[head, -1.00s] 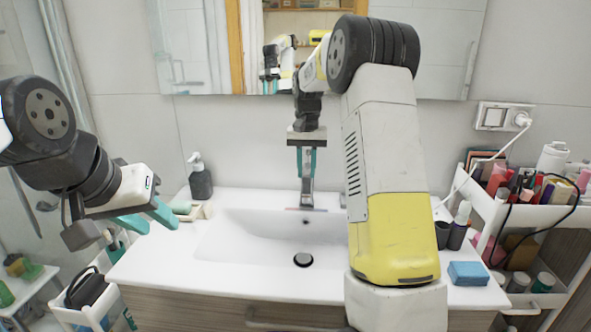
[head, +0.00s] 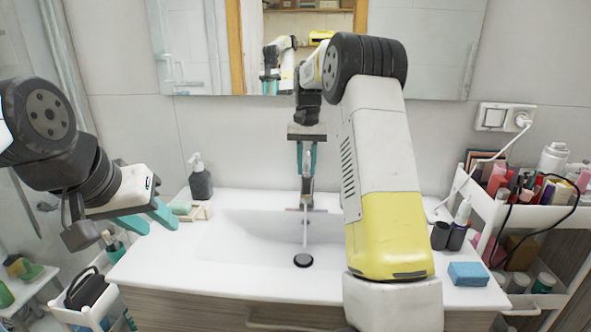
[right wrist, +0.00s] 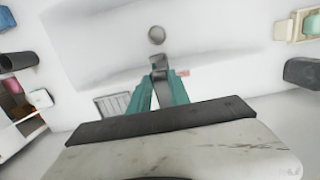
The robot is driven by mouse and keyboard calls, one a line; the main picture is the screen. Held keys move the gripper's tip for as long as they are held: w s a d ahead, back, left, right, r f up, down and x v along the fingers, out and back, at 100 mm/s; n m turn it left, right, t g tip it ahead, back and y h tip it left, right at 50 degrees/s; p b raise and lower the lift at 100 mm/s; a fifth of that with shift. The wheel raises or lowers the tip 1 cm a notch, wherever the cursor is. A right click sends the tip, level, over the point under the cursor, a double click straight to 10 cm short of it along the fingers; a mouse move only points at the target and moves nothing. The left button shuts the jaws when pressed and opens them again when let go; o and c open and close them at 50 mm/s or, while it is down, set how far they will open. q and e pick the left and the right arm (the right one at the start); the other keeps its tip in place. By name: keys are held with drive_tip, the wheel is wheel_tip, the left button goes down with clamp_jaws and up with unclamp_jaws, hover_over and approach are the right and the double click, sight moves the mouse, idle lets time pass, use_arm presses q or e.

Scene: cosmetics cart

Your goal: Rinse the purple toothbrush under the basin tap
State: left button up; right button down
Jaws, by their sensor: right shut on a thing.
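The tap (head: 307,196) stands at the back of the white basin (head: 245,238). A thin stream of water (head: 304,235) runs from it down to the dark drain (head: 303,260). My right gripper (head: 307,172) points down at the tap, its teal fingers on both sides of the tap's metal upper part. In the right wrist view the gripper (right wrist: 157,85) is closed on this grey metal. My left gripper (head: 150,220) is open and empty, left of the basin. I cannot make out the purple toothbrush.
A soap dispenser (head: 200,180) and a soap dish (head: 195,211) stand left of the basin. A dark cup (head: 440,236), a bottle and a blue box (head: 468,274) are on the right of the counter. A crowded cosmetics cart (head: 505,215) stands at the right.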

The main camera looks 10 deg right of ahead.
drive_tip(key=shift+w+r+g, duration=0.15)
drive_tip(key=shift+r+g, duration=0.15)
drive_tip(key=shift+g, duration=0.1)
drive_tip(key=c, duration=1.2)
unclamp_jaws()
drive_tip(key=r, duration=0.2)
drive_tip(key=w+r, duration=0.1)
drive_tip(key=r, duration=0.4)
drive_tip(key=shift+w+d+r, duration=0.1)
drive_tip(key=shift+w+d, duration=0.05)
drive_tip(key=shift+d, duration=0.05)
drive_tip(key=shift+r, duration=0.25)
